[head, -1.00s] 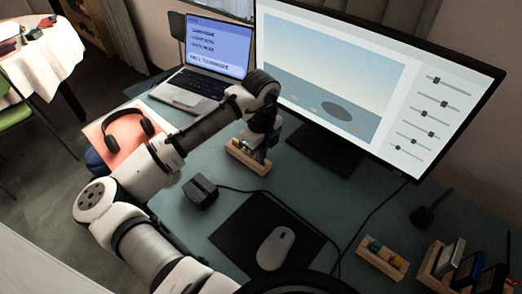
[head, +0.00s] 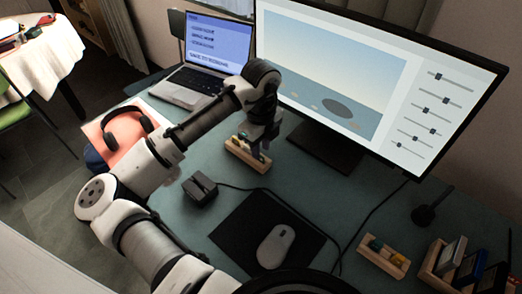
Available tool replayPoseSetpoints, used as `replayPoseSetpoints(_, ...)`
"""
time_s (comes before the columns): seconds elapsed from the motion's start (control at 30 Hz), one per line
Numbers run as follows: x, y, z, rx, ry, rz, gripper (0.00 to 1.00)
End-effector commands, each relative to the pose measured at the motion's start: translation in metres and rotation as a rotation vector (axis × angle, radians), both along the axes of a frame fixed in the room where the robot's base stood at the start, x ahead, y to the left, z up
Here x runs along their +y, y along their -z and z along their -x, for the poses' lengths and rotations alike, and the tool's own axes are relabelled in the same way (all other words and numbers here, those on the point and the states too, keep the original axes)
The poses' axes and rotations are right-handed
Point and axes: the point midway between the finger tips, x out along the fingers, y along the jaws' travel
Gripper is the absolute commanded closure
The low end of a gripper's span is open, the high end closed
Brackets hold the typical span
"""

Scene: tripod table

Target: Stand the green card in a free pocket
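My gripper (head: 259,152) points down at the wooden rack (head: 247,162) in the middle of the desk, in front of the monitor. Its fingers are small and dark here, and I cannot tell whether they are open or hold anything. Small yellow and dark pieces show in this rack, partly hidden by my gripper. I cannot make out a green card for certain. A second wooden rack (head: 381,263) at the lower right holds small green and yellowish pieces. A larger wooden holder (head: 429,272) beside it has several upright cases; its right part is cut off by the frame edge.
The monitor (head: 330,75) stands behind my gripper, with its dark foot (head: 325,150) close on the right. A black box (head: 199,189) with a cable, a mouse (head: 275,246) on a dark pad, a laptop (head: 193,90) and headphones (head: 125,130) lie around. Desk between pad and right rack is mostly clear.

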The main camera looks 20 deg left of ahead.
Motion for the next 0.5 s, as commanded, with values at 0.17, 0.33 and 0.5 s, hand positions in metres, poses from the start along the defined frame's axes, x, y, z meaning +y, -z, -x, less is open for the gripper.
replayPoseSetpoints(0.17,0.000,-0.041,-0.001,-0.005,0.000,-0.001,0.73)
replayPoseSetpoints(0.33,0.000,-0.079,-0.001,-0.003,0.001,-0.001,0.73)
replayPoseSetpoints(0.5,0.001,-0.104,0.000,-0.001,0.000,-0.004,0.73)
